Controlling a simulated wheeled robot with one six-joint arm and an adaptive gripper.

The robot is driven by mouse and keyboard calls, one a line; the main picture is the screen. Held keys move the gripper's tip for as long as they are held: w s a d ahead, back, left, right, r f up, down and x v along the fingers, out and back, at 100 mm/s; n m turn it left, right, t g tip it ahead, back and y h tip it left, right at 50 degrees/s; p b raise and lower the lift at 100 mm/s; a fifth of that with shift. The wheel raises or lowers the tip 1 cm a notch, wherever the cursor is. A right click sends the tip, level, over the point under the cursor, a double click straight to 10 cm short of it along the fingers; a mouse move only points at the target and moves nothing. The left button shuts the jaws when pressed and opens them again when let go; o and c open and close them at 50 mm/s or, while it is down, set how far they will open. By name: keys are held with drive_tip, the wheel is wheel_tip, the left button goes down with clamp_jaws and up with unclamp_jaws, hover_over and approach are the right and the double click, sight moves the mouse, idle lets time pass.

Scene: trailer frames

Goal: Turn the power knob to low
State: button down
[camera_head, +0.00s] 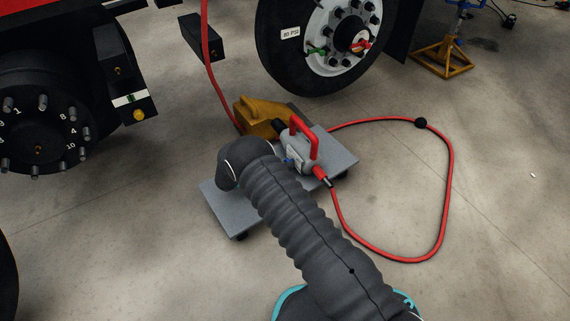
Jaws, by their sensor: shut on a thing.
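A grey power tool (298,155) with a red handle (305,135) sits on a low grey platform (338,152). A red hose (450,180) joins its near right end. A small blue part (289,162) shows on the tool's side beside my arm. I cannot make out the power knob or its setting. My arm, in a dark ribbed sleeve, reaches from the bottom right up to the tool's left side. Its bent end covers part of the platform. My gripper is hidden behind the arm's end, so its contact with the knob does not show.
A yellow block-like object (257,118) stands behind the tool. A large wheel (335,45) is at the back, and a black hub with studs (40,130) is at left. A yellow jack stand (444,58) is back right. The hose loops across the otherwise clear floor at right.

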idle(0.4)
drive_tip(key=c, duration=1.1)
unclamp_jaws()
drive_tip(key=shift+o, duration=0.2)
drive_tip(key=shift+a, duration=0.1)
drive_tip(key=v, duration=1.1)
drive_tip(key=shift+s+a, duration=0.25)
drive_tip(key=shift+a, duration=0.1)
